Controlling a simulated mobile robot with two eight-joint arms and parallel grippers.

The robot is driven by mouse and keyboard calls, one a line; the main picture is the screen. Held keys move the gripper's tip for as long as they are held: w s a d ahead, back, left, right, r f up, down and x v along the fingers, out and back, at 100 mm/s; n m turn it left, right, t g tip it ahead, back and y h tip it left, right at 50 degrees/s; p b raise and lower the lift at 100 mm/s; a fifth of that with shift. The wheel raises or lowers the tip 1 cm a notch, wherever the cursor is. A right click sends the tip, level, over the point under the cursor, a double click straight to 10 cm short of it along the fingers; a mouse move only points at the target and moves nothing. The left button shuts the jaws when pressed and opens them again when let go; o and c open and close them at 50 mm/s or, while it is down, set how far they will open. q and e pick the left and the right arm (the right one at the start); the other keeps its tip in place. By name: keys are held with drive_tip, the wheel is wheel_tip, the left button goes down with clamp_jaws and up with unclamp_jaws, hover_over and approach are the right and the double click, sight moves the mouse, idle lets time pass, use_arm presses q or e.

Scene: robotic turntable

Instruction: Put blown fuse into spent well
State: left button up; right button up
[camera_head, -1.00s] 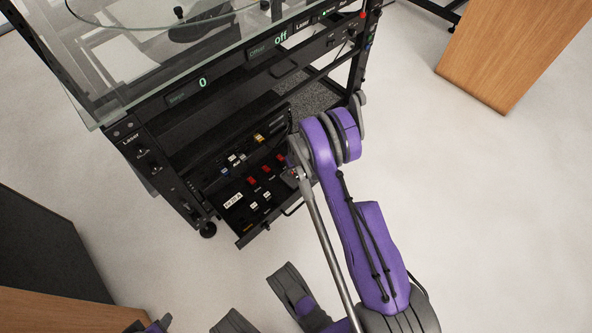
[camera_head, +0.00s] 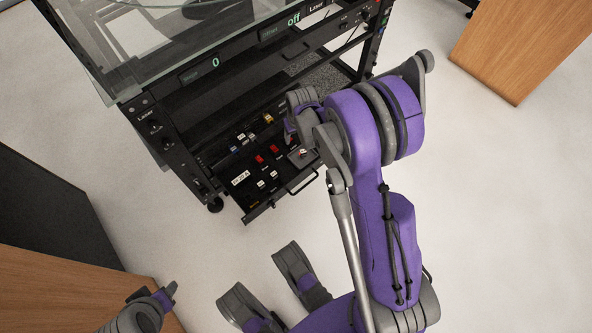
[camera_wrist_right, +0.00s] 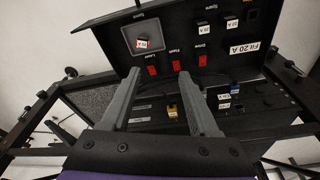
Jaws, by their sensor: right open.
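The blown fuse, apparently the small white piece with red marks (camera_wrist_right: 142,43), lies inside the grey square spent well (camera_wrist_right: 127,34), marked "Spent". In the head view the fuse (camera_head: 303,151) and well (camera_head: 294,160) show near the drawer's right end. My right gripper (camera_wrist_right: 160,73) is open and empty, its fingers apart and clear of the fuse. In the head view it is partly hidden by my right arm. My left gripper (camera_head: 168,295) is at the lower left, far from the drawer; its jaws are too unclear to judge.
The open black drawer (camera_head: 249,216) holds red switches (camera_wrist_right: 152,69), a yellow piece (camera_wrist_right: 172,111), several small white and blue pieces, and a "Fit 20 A" label (camera_wrist_right: 243,48). The turntable frame and glass top (camera_head: 95,60) stand above. A wooden cabinet (camera_head: 520,50) is at right.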

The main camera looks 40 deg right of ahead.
drive_tip(key=s+a+r+n+t, duration=0.1)
drive_tip(key=s+a+r+n, duration=0.1)
drive_tip(key=s+a+r, duration=0.75)
drive_tip(key=s+a+r+n+t, duration=0.1)
drive_tip(key=s+a+r, duration=0.4)
drive_tip(key=s, duration=0.5)
drive_tip(key=a, duration=0.2)
drive_tip(key=shift+s+a+r+y, duration=0.2)
drive_tip(key=shift+s+a+y, duration=0.1)
drive_tip(key=shift+s+y, duration=0.1)
